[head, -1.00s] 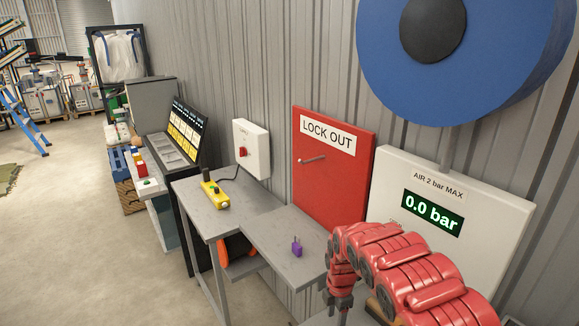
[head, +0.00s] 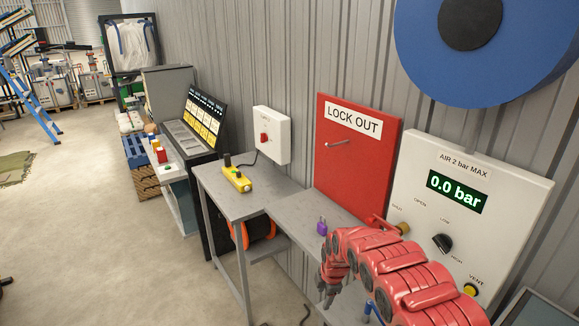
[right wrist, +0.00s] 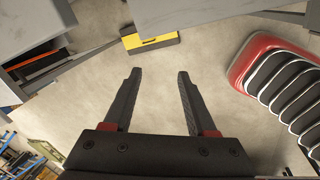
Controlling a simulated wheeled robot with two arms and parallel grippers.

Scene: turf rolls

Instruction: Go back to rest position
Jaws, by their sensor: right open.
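My right arm, with red ribbed covers, comes in from the lower right of the head view. Its dark gripper (head: 328,296) hangs at the lower middle, in front of the grey bench. In the right wrist view the right gripper (right wrist: 159,75) has its two black fingers well apart, with nothing between them and bare floor behind. My left gripper is in neither view.
A grey bench (head: 235,202) holds a yellow pendant (head: 237,180) and a purple padlock (head: 322,227). Behind are a red LOCK OUT cabinet (head: 355,165) and a white air panel (head: 520,200) reading 0.0 bar. Open floor (head: 80,220) is at left.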

